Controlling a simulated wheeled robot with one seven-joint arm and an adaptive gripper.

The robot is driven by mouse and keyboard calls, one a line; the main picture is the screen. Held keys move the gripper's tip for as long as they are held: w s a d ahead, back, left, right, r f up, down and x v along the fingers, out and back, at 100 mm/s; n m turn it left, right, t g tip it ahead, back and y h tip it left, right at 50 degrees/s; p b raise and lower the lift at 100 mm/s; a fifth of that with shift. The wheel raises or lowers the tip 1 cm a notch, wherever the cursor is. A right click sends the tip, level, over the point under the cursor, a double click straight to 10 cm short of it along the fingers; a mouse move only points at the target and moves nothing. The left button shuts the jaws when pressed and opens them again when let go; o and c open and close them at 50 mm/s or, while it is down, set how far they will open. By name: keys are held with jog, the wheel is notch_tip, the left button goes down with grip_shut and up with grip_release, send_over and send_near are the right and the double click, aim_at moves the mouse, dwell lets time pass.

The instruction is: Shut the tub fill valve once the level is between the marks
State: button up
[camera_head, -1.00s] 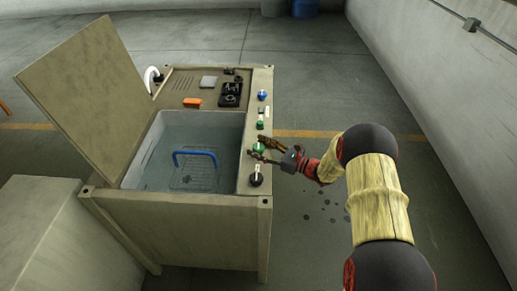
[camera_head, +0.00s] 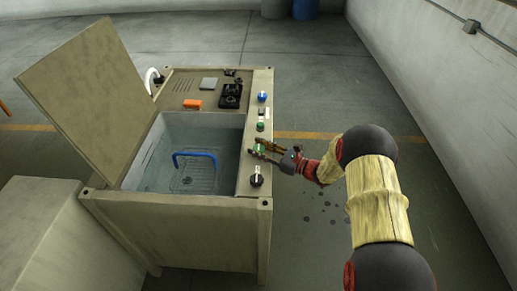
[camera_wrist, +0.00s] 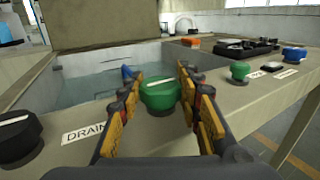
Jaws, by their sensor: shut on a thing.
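The open tub (camera_head: 205,122) holds water, with a wire basket (camera_head: 195,180) with a blue handle standing in it. I cannot make out level marks. On the panel right of the tub, my gripper (camera_head: 260,151) is shut on the larger green knob (camera_wrist: 159,98), one finger on each side. Its white pointer line runs across the wrist picture. Its label is hidden, so I cannot read whether it is the fill valve. The black knob (camera_wrist: 18,138), beside a DRAIN label (camera_wrist: 84,134), is nearer the panel's front end, apart from my fingers.
A smaller green knob (camera_wrist: 239,71) and a blue knob (camera_wrist: 293,55) sit farther along the panel. An orange block (camera_head: 192,104) and a black fixture (camera_head: 231,95) lie behind the tub. The raised lid (camera_head: 85,95) stands left. Floor to the right is clear, with dark spots.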

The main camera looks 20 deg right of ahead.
jog(key=shift+c, duration=0.6)
jog(key=shift+n+g+y, duration=0.4)
jog(key=shift+g, duration=0.1)
jog(key=shift+w, duration=0.1)
jog(key=shift+n+g+y, duration=0.9)
jog(key=shift+n+g, duration=0.3)
jog(key=shift+g, duration=0.45)
jog(key=shift+n+g+y, duration=0.9)
jog(key=shift+n+g, duration=0.3)
jog(key=shift+g, duration=0.75)
jog(key=o, duration=1.2)
jog(key=shift+d, duration=0.1)
